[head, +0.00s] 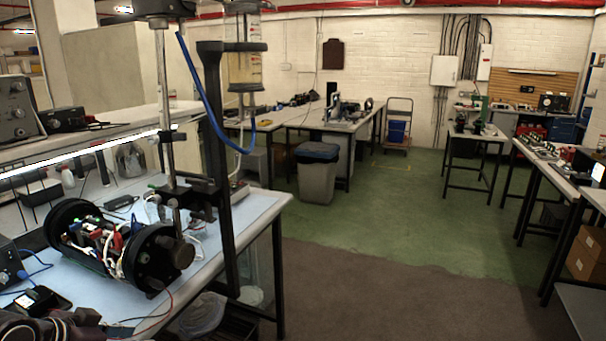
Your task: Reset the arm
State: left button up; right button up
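A black open-framed cylinder (88,238) lies on its side on the light blue top of the workbench (255,215) at the left. Wires and small electronic parts show inside it. Its dark round end (150,262) faces right and toward me, close to a metal post of the stand. No gripper fingers can be made out in the head view. A dark ribbed part shows in the bottom left corner, and I cannot tell whether it belongs to my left arm. My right arm does not show.
A tall black stand (222,180) with a blue hose (203,100) rises from the bench. A grey bin (317,175) stands behind it. Tables with equipment line the back and right side. The green and brown floor (400,285) in the middle is clear.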

pick_arm(q)
jog(key=s+d+f+g+y, duration=0.1)
jog(key=s+d+f, duration=0.3)
jog(key=s+f, duration=0.25)
jog(key=s+d+f+g, duration=0.2)
jog(key=s+d+f, duration=0.35)
jog(key=f, duration=0.25)
jog(key=s+d+f+n+g+y, duration=0.1)
jog(key=s+d+f+n, duration=0.15)
jog(key=s, duration=0.55)
jog(key=s+d+f+n+g+y, duration=0.1)
jog(key=s+d+f, duration=0.15)
jog(key=s, duration=0.55)
notch_tip(320, 180, down, 24)
jog(key=s, duration=0.2)
jog(key=s+a+f+g, duration=0.2)
jog(key=s+f, duration=1.5)
jog(key=shift+a, duration=0.25)
jog(key=shift+s, duration=0.1)
